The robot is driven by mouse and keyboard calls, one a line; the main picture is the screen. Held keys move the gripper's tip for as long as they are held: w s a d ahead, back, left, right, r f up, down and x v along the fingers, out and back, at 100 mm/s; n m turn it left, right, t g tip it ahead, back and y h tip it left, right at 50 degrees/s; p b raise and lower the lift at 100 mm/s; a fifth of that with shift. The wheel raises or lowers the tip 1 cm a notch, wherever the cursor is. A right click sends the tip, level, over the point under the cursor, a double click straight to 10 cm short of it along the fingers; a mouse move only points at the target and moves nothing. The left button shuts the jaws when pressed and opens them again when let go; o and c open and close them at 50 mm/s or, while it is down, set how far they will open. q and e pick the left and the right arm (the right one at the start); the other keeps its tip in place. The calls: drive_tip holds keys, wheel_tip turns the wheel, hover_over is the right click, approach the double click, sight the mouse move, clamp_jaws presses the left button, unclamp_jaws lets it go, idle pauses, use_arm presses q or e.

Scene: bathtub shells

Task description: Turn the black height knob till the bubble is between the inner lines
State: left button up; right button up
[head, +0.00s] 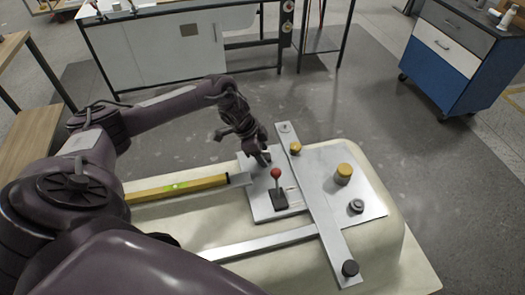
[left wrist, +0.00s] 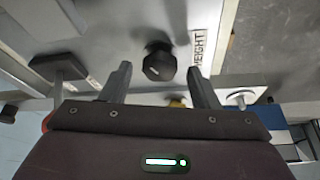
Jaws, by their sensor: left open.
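The black height knob (left wrist: 158,62) shows in the left wrist view beside a white label (left wrist: 199,48) reading HEIGHT. My left gripper (left wrist: 160,85) is open, with one finger to each side of the knob in that picture; I cannot tell if either touches it. In the head view my left gripper (head: 262,157) points down at the far left part of the metal plate (head: 262,208) and mostly hides the knob. A yellow spirit level (head: 205,183) with a green vial (head: 177,186) lies left of the plate. The bubble's place between the lines is too small to read. My right gripper is not in view.
A lever with a red ball (head: 276,172) stands close to my left gripper. A long metal bar (head: 313,200) crosses the plate, near yellow knobs (head: 344,172) and a black knob (head: 350,268). The cream tub shell (head: 390,255) lies under it all. A blue cabinet (head: 445,70) stands back right.

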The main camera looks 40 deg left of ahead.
use_arm(q)
drive_tip(key=b+v, duration=0.1)
drive_tip(key=v, duration=0.6)
drive_tip(key=shift+r, duration=0.2)
drive_tip(key=shift+s+f, duration=0.1)
idle(0.4)
